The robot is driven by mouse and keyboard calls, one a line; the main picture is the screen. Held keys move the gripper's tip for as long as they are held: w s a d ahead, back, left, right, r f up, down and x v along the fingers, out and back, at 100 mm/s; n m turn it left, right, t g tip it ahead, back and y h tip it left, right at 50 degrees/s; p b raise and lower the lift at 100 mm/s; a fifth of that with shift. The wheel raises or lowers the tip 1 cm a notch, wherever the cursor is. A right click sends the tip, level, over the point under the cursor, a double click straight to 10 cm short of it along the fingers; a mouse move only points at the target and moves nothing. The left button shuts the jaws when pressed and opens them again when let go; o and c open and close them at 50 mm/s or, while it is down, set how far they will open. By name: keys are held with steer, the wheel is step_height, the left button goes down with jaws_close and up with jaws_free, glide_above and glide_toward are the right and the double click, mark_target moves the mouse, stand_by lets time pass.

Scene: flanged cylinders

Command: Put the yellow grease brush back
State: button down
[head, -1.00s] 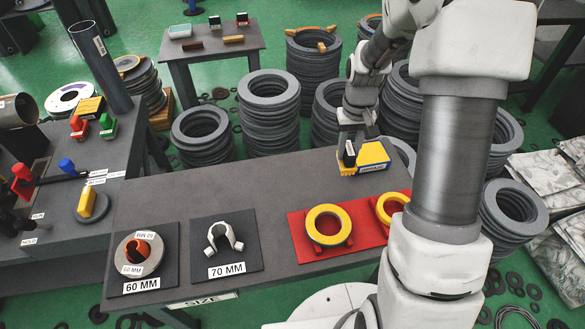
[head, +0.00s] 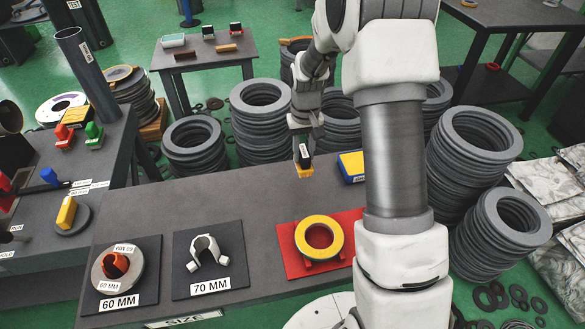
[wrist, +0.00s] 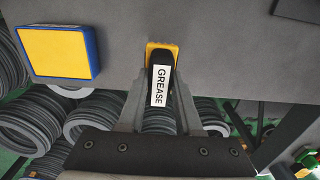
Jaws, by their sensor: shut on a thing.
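The yellow grease brush (head: 304,171) has a black handle with a white label and a yellow lower end. My gripper (head: 303,148) is shut on its handle above the back part of the grey workbench (head: 200,205). In the wrist view the brush (wrist: 160,85) sits between the two fingers, its label reading GREASE. The brush looks upright in the head view. Whether its yellow end touches the bench I cannot tell. A blue box with a yellow top (head: 350,164) lies on the bench to the right of the brush; it also shows in the wrist view (wrist: 57,52).
A red mat with a yellow ring (head: 301,236) lies on the bench front. Black plates marked 60 MM (head: 145,247) and 70 MM (head: 237,262) are at left. A side bench (head: 103,170) holds coloured tools. Stacked grey rings (head: 262,130) stand behind. The bench middle is clear.

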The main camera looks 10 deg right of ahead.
steer(key=shift+w+a+f+b, duration=0.3)
steer(key=shift+a+f+b, duration=0.1)
steer(key=shift+f, duration=0.6)
steer(key=shift+w+a+f+b, duration=0.35)
steer(key=shift+a+f, duration=0.1)
steer(key=shift+f, duration=0.5)
steer(key=shift+w+a+f+b, duration=0.3)
steer(key=shift+a+f, duration=0.1)
steer(key=shift+f, duration=0.6)
steer(key=shift+f, duration=0.1)
steer(key=c, duration=0.6)
jaws_free()
